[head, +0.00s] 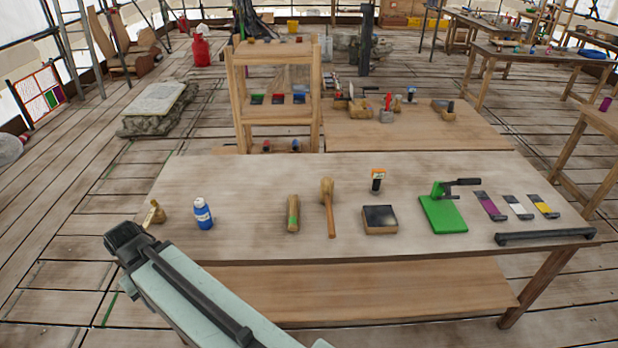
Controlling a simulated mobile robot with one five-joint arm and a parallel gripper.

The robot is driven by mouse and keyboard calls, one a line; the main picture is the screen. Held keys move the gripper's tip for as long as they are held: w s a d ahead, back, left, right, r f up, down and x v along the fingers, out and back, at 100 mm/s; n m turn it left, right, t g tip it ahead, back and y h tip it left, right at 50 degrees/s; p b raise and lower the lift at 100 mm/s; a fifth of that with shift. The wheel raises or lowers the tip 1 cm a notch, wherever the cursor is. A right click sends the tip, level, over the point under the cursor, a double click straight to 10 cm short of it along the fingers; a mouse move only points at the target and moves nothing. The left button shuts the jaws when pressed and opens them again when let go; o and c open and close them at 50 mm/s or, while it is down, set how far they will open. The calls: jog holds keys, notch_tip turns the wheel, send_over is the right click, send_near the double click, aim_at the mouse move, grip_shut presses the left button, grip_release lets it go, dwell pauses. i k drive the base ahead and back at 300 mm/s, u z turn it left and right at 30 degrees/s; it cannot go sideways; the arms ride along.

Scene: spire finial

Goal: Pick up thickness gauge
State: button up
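A small upright device with an orange and white top and a black lower part (377,180) stands toward the back of the wooden table, right of the mallet. It looks most like the thickness gauge, but it is too small for me to read any marking. My arm (190,290) reaches in from the bottom, pale green with a dark rod, and ends in a black joint left of the table's front edge. No gripper fingers show. The arm is well apart from the device, to its lower left.
The table (250,180) holds a blue bottle (203,213), a wooden mallet (328,207), a dark-topped block (380,219), a green board (443,212), a black bar (543,236) and several flat coloured tools. A wooden rack (237,110) stands behind. Plank floor is open at the left.

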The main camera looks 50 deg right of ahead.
aim_at(377, 175)
jog(key=u, duration=1.15)
jog(key=k, duration=2.1)
jog(key=z, duration=1.1)
jog(key=i, duration=1.5)
jog(key=u, duration=0.05)
